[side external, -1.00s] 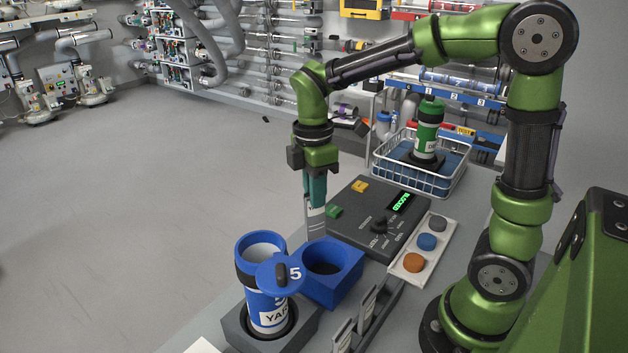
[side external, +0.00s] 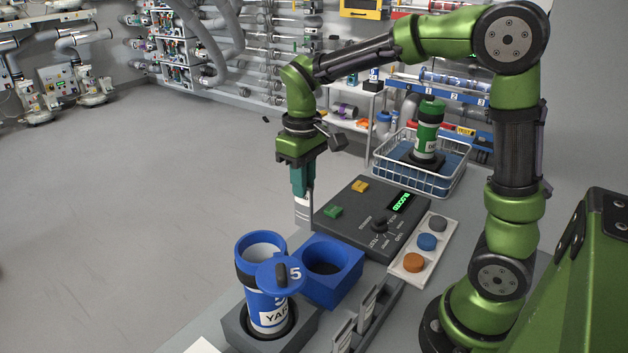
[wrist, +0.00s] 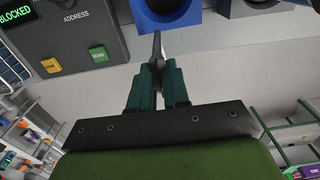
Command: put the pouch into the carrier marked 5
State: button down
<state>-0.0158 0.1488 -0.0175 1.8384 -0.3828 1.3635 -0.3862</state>
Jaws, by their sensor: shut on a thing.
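The blue carrier marked 5 (side external: 245,278) stands upright in a grey block holder in the side external view. Its round lid (side external: 280,274) with the "5" is swung aside and its top is open. My gripper (side external: 302,192) is above and to the right of the carrier in the picture, shut on the pouch (side external: 303,210). The pouch is pale and hangs down from the teal fingers, with part of it hidden between them. In the wrist view, my gripper (wrist: 158,65) pinches the pouch (wrist: 158,45), seen edge-on as a thin dark strip.
A blue block with a round hole (side external: 348,287) sits right of the carrier. A control panel (side external: 350,222) reading "BLOCKED" and a button strip (side external: 424,247) are behind it. A wire basket (side external: 455,182) holds a green carrier (side external: 430,118). Slotted racks (side external: 370,310) stand in front.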

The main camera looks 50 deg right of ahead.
notch_tip(320, 180, up, 24)
jog(key=s+a, duration=0.4)
jog(key=a, duration=0.6)
jog(key=s+a, duration=0.3)
jog(key=a, duration=0.6)
notch_tip(320, 180, down, 10)
jog(key=shift+w+f, duration=0.1)
notch_tip(320, 180, down, 7)
dwell(1.7)
